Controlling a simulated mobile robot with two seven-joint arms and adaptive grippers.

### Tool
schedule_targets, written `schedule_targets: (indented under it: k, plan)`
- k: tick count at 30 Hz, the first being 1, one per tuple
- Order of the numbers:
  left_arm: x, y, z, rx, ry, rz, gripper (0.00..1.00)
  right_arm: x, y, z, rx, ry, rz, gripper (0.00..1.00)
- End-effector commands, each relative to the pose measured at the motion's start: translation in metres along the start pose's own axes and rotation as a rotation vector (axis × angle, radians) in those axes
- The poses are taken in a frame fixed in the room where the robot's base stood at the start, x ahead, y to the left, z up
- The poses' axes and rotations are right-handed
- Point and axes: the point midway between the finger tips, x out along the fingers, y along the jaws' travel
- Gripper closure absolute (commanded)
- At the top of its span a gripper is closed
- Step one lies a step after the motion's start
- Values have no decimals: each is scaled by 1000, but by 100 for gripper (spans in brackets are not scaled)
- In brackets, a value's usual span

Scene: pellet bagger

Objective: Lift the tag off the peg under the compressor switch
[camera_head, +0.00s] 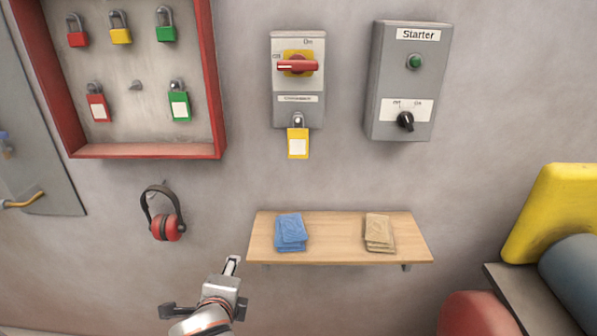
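A yellow tag (298,148) with a pale label hangs from the peg (297,119) under the compressor switch (298,80). The switch is a grey box with a red handle lying level on a yellow plate. My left gripper (232,265) is low in the head view, below and left of the tag and clear of it, in front of the wall near the shelf's left end. Its fingers are seen nearly edge-on, so I cannot tell whether they are open. Nothing shows in it. My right gripper is not in view.
A wooden shelf (340,246) with blue cloths (290,232) and tan cloths (379,233) sits below the switch. A starter box (409,80) is to its right. A red-framed lock board (215,90) and ear defenders (165,215) are to the left. Yellow machinery (555,210) stands lower right.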

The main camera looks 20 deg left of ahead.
Motion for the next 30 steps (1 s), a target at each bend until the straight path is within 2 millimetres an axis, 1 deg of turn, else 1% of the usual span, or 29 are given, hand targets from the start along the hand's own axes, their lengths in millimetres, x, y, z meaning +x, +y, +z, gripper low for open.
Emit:
schedule_targets:
  k: [1, 2, 3, 5, 6, 8, 9, 12, 13, 15, 16, 18, 20, 23, 30]
  plan:
    - [-1, -34, -12, 116, 1, -61, 47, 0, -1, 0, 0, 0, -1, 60]
    - [-2, -52, -18, 195, -3, -94, 47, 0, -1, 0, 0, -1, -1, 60]
    - [-4, -76, -28, 303, -12, -139, 47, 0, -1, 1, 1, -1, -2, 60]
    - [-11, -113, -40, 471, -40, -207, 47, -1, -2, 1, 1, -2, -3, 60]
    - [-17, -138, -48, 579, -66, -252, 47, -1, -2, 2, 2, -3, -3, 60]
    - [-27, -171, -58, 737, -113, -311, 47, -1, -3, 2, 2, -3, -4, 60]
    - [-35, -192, -64, 833, -151, -346, 47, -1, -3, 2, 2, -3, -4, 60]
    - [-54, -235, -75, 1038, -246, -413, 47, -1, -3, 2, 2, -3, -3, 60]
    - [-59, -245, -78, 1087, -273, -427, 47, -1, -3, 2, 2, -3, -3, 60]
    - [-69, -264, -82, 1184, -328, -450, 47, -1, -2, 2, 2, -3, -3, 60]
    - [-72, -270, -84, 1216, -348, -457, 47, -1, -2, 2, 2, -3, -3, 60]
    - [-79, -280, -86, 1270, -384, -468, 47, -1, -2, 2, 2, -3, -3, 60]
    - [-80, -286, -87, 1298, -402, -472, 47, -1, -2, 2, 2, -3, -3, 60]
    - [-75, -293, -87, 1315, -413, -474, 47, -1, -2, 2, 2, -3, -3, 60]
    - [-55, -306, -88, 1313, -410, -473, 47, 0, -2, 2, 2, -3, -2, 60]
